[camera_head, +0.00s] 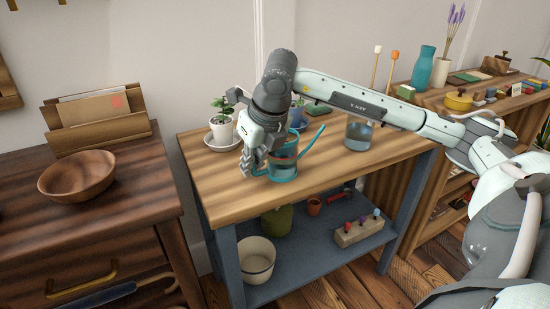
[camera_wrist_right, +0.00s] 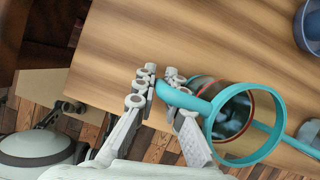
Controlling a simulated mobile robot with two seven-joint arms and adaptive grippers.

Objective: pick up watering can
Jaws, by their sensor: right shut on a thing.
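The teal watering can (camera_head: 284,172) is at the front edge of the wooden bench top, with its spout pointing up to the right. It also shows in the wrist view (camera_wrist_right: 246,157) as an open teal rim with a dark inside. My right gripper (camera_head: 256,166) reaches down from above at the can's left side. In the wrist view its fingers (camera_wrist_right: 161,85) are closed around the teal handle. I cannot tell whether the can's base touches the bench. My left gripper is in neither view.
A potted plant (camera_head: 222,125) on a white saucer stands left of my right gripper, and a glass jar (camera_head: 357,134) stands to the right. A blue pot (camera_head: 297,115) is behind the can. A white pot (camera_head: 256,262) stands on the lower shelf. The bench's front left top is clear.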

